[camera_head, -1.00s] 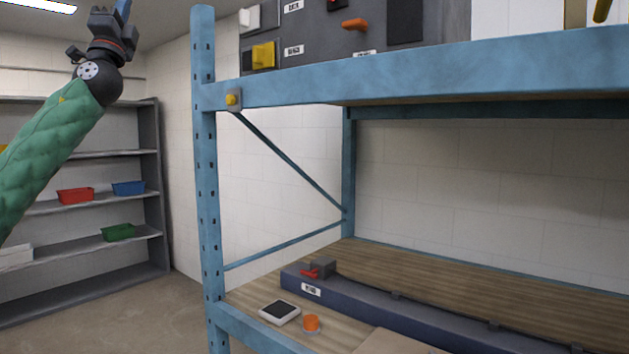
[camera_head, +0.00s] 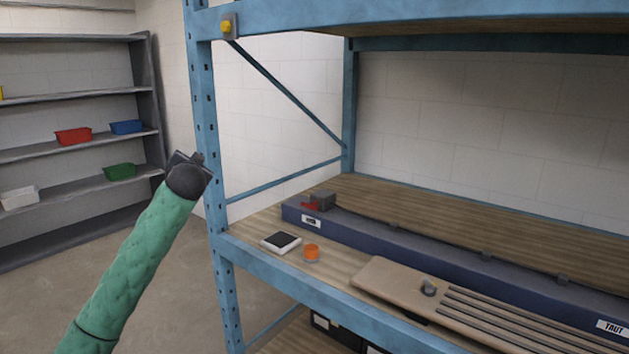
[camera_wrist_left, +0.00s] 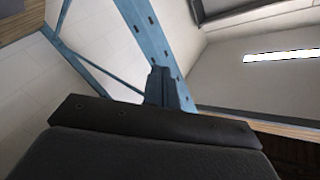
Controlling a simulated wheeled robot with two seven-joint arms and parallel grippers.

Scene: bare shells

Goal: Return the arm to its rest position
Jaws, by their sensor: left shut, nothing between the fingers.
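My left arm, in a green padded sleeve (camera_head: 135,262), comes in from the lower left in the head view. My left gripper (camera_head: 186,158) is at its end, in front of the blue rack's left upright (camera_head: 203,100) in the picture; the round black wrist joint partly hides it. In the left wrist view the gripper's fingers (camera_wrist_left: 161,82) are together and hold nothing. The wrist view looks up along the blue upright toward a ceiling light (camera_wrist_left: 282,56). My right gripper is not in view.
The rack's wooden shelf (camera_head: 440,220) holds a long dark-blue beam (camera_head: 400,248), a white-framed device (camera_head: 281,242), an orange-topped jar (camera_head: 311,253) and a tan slotted board (camera_head: 395,285). Grey shelving with red (camera_head: 73,136), blue (camera_head: 126,127) and green (camera_head: 119,171) bins stands at left.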

